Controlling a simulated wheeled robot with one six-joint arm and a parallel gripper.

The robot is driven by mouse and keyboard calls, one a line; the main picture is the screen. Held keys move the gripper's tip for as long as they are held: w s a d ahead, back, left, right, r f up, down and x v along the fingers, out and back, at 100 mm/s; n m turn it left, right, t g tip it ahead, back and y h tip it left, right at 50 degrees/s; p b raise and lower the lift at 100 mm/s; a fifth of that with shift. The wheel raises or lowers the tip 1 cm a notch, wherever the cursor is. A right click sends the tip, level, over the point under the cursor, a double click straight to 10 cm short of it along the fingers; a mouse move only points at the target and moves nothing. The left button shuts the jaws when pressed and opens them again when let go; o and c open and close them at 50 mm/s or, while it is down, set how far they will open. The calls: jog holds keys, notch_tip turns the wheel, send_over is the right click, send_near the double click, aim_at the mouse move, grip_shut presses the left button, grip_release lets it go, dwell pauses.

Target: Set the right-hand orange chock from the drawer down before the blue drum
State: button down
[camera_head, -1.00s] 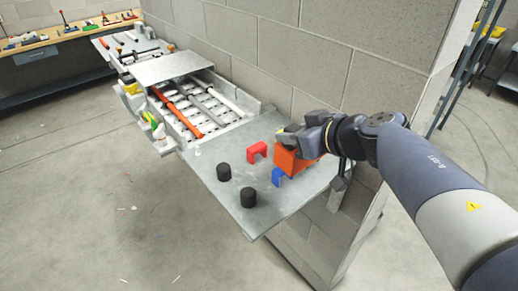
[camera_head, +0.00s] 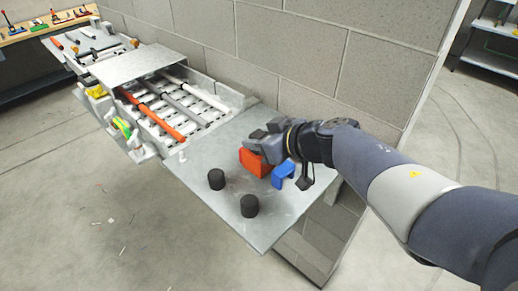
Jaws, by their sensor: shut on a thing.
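My gripper (camera_head: 268,145) is shut on an orange block (camera_head: 255,163), which I take for the orange chock. It holds the block over the grey metal plate, left of the blue arch (camera_head: 284,176). I cannot tell whether the block touches the plate. My fingers hide part of its top and right side. The red arch is not visible, perhaps behind the block. I see no blue drum and no second orange chock.
Two black cylinders (camera_head: 216,179) stand on the grey plate (camera_head: 225,222), left of and in front of the block. A roller bed with bars (camera_head: 184,103) lies behind left. A block wall (camera_head: 300,70) runs along the back. Floor is open at the left.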

jog(key=shift+f, duration=0.9)
jog(key=c, duration=1)
grip_release()
